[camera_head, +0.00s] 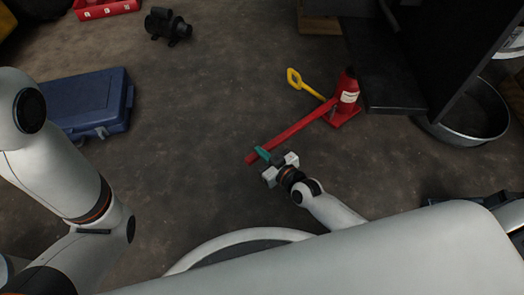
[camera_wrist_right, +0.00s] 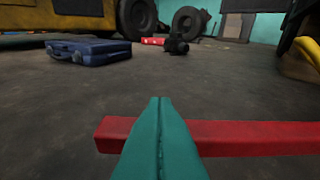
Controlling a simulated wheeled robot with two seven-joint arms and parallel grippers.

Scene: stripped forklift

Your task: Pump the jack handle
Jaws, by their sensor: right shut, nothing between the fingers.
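A red bottle jack (camera_head: 346,97) stands upright on the floor near a black metal structure, with its long red handle (camera_head: 291,132) sloping down toward my right gripper. A yellow loop (camera_head: 294,78) sticks out beside the jack. My right gripper (camera_head: 262,153) has teal fingers, shut and empty, close to the handle's free end. In the right wrist view the shut fingers (camera_wrist_right: 160,135) overlap the red handle bar (camera_wrist_right: 240,137), which lies across the picture; I cannot tell whether they touch. My left arm shows at the left, but its gripper is not seen.
A blue case (camera_head: 92,103) lies at the left. A black motor-like part (camera_head: 168,26) and a red tray (camera_head: 105,8) are at the back. A round metal pan (camera_head: 470,125) lies at the right, by the black structure (camera_head: 385,60).

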